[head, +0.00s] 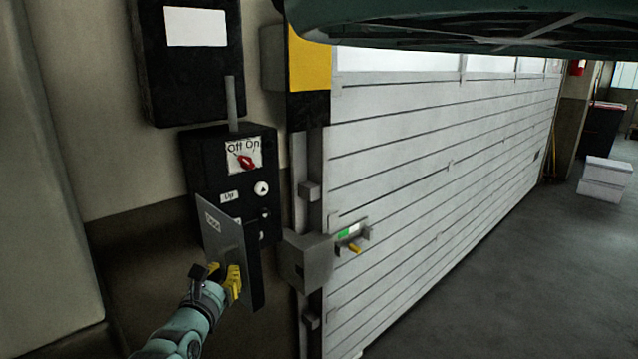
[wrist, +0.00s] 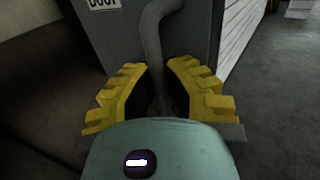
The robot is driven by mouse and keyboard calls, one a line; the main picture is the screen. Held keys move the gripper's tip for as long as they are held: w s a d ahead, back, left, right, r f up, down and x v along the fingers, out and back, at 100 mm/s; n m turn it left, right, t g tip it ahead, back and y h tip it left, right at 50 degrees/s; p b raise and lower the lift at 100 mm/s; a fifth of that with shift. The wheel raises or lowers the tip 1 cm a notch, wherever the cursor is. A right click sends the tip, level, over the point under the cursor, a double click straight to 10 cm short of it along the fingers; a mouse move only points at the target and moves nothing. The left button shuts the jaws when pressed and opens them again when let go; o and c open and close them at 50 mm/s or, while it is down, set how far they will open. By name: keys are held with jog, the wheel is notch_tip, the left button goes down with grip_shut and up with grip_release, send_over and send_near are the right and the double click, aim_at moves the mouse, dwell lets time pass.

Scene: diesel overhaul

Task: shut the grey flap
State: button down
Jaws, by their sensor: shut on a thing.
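The grey flap (head: 231,232) stands open at an angle in front of the lower part of the black control box (head: 203,160). It bears a small white label near its top. In the wrist view the flap (wrist: 100,40) fills the upper middle, with a curved grey handle (wrist: 153,40) running down from it. My gripper (head: 230,282) is at the flap's handle in the head view. In the wrist view its yellow fingers (wrist: 160,92) are shut on the handle, one on each side. The lower end of the handle is hidden by my gripper.
The box has a red Off/On switch (head: 245,160) and buttons. Right of it is a white slatted shutter door (head: 440,150) with a grey latch bracket (head: 310,262) jutting out close to the flap. White boxes (head: 605,180) stand far right. The floor (head: 500,280) at right is clear.

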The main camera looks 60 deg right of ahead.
jog(key=shift+s+d+r+t+p, duration=0.15)
jog(key=shift+d+r+t+p, duration=0.15)
jog(key=shift+d+r+p, duration=0.15)
jog(key=c, duration=1.7)
grip_release()
jog(key=d+t+p, duration=0.1)
jog(key=d, duration=0.1)
jog(key=s+d+n+y+p, duration=0.1)
jog(key=d, duration=0.1)
jog(key=s+d+n+t+y+p, duration=0.1)
jog(key=d, duration=0.1)
jog(key=shift+s+d+f+t+p, duration=0.15)
jog(key=shift+s+f+t+p, duration=0.05)
jog(key=shift+f+t+p, duration=0.1)
jog(key=shift+s+d+n, duration=0.15)
jog(key=shift+d+n, duration=0.2)
jog(key=shift+n, duration=0.05)
jog(key=shift+o, duration=0.9)
jog(key=shift+s+d+f+t, duration=0.15)
jog(key=shift+s+d+t, duration=0.05)
jog(key=shift+d+t, duration=0.1)
jog(key=shift+a, duration=0.1)
